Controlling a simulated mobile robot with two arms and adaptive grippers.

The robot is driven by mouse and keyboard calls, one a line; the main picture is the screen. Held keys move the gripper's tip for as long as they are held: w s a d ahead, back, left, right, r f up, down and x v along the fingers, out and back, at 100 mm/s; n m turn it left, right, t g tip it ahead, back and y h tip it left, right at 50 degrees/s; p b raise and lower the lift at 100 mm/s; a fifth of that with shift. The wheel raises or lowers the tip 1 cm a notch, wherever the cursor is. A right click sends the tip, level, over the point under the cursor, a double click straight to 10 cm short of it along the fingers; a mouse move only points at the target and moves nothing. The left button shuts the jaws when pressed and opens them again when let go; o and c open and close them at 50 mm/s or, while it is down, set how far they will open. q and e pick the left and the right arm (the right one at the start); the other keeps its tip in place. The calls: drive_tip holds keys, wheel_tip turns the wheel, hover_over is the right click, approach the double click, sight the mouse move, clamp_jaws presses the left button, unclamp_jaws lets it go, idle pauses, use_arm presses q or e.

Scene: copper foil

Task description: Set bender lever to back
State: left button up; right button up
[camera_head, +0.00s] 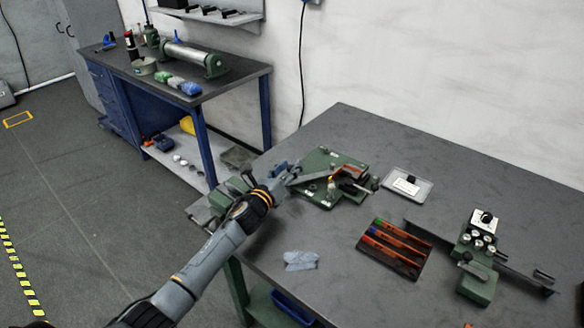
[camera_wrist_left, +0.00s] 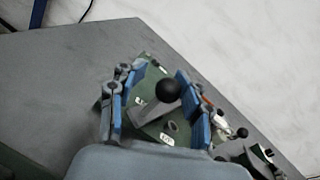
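The bender is a green plate (camera_head: 322,159) at the far-left part of the grey worktable. A flat grey lever (camera_head: 315,178) lies across it, its near end toward my left gripper (camera_head: 284,173). In the left wrist view, the lever's black ball knob (camera_wrist_left: 168,89) stands between the blue-padded fingers of my left gripper (camera_wrist_left: 160,76). The fingers are spread, with a visible gap on both sides of the knob. The green plate (camera_wrist_left: 150,78) shows beneath, with small white labels.
A green vise (camera_head: 228,190) sits at the table's edge, close beside my left arm.

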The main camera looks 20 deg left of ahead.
use_arm(q)
drive_tip(key=shift+d, duration=0.1)
drive_tip(key=shift+s, duration=0.15)
drive_tip(key=s, duration=0.4)
drive_tip(key=s+a, duration=0.1)
drive_tip(key=s, duration=0.2)
drive_tip(key=s+a, duration=0.1)
drive_tip(key=s, duration=0.3)
drive_tip(key=shift+s+a, duration=0.2)
drive_tip(key=shift+s, duration=0.1)
